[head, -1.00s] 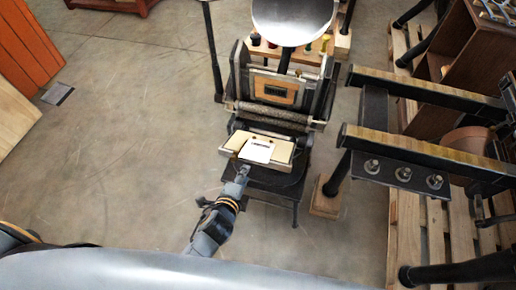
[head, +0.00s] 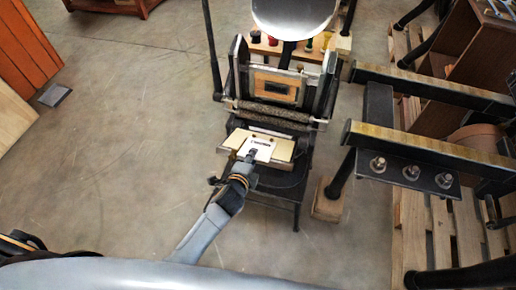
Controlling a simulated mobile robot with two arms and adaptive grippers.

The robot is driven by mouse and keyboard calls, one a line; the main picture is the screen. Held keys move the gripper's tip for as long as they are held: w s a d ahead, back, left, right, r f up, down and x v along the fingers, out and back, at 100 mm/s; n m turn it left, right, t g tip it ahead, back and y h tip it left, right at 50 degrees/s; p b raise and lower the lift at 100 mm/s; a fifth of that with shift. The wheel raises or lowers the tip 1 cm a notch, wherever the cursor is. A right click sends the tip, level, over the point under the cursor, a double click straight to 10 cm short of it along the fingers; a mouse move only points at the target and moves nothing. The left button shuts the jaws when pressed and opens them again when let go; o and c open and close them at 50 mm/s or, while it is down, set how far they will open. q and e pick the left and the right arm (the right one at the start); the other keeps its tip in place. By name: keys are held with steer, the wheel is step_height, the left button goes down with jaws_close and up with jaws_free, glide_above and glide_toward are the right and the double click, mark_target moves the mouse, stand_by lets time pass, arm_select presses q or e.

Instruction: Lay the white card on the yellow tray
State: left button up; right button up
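The white card (head: 261,144) lies over the middle of the pale yellow tray (head: 281,153), at the front of a black hand press. I cannot tell whether it rests flat on the tray or is held slightly above it. My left gripper (head: 251,155) reaches in from below, and its fingertips overlap the near part of the card. The fingers are too small to tell whether they are open or shut on it. My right gripper is not in view.
The press's upright frame and dark roller (head: 268,112) stand just behind the tray. A round metal disc (head: 293,15) is above them. A second machine with long bars (head: 425,148) stands to the right.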

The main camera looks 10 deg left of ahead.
arm_select(q)
jaws_close()
steer(key=shift+s, duration=0.1)
steer(key=s+r+p, duration=0.5)
steer(key=r+p, duration=0.1)
steer(key=p, duration=0.1)
steer(key=shift+a, duration=0.3)
stand_by(0.6)
steer(key=shift+f, duration=0.1)
